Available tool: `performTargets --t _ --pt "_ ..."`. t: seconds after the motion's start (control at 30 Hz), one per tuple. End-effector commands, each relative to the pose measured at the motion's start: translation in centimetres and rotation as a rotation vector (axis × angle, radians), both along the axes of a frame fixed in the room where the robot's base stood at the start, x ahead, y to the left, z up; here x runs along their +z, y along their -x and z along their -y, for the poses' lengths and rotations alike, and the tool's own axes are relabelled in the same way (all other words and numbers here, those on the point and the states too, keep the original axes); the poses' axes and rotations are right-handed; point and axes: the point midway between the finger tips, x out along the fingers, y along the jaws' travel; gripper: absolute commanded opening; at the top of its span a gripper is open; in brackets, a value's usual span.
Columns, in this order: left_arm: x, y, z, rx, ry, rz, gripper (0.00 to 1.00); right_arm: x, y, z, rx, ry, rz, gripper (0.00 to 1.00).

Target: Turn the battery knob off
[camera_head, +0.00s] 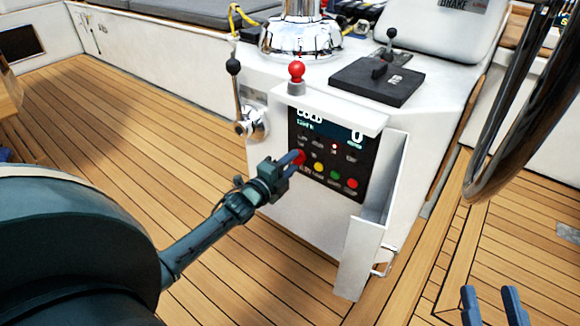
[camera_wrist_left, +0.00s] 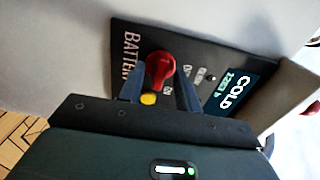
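The red battery knob (camera_head: 299,157) is at the left of the black control panel in the white console. In the left wrist view the knob (camera_wrist_left: 160,68) sits beside the partly covered word "BATTERY". My left gripper (camera_head: 291,163) is at the panel; in the left wrist view its two blue fingers (camera_wrist_left: 160,85) stand apart, one on each side of the knob. Whether they touch it is unclear. The knob's exact setting is hard to read. My right gripper (camera_head: 491,305) is open and empty at the bottom right, away from the console.
Yellow (camera_head: 318,167), green (camera_head: 334,174) and red (camera_head: 351,183) buttons lie right of the knob. An open white panel door (camera_head: 360,262) hangs at the right. A lever (camera_head: 238,100) is left of the panel, a steering wheel (camera_head: 525,110) at the right. The wooden deck (camera_head: 140,130) is clear at left.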

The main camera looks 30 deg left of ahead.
Motion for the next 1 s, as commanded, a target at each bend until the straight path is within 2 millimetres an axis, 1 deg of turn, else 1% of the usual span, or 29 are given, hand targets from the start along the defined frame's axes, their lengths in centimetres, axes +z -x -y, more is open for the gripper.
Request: performTargets --t 0.2,0.6,1.0 --pt "0.01 0.00 -0.01 0.000 0.000 -0.001 0.33 0.60 0.07 -0.04 0.004 -0.005 0.012 0.36" --pt "-0.01 0.02 -0.01 0.000 0.000 -0.001 0.00 0.43 0.14 -0.11 0.008 0.001 0.011 0.36" --pt "0.06 0.03 -0.01 0.000 0.026 -0.003 0.00 0.21 0.12 -0.12 0.006 0.009 0.003 0.36"
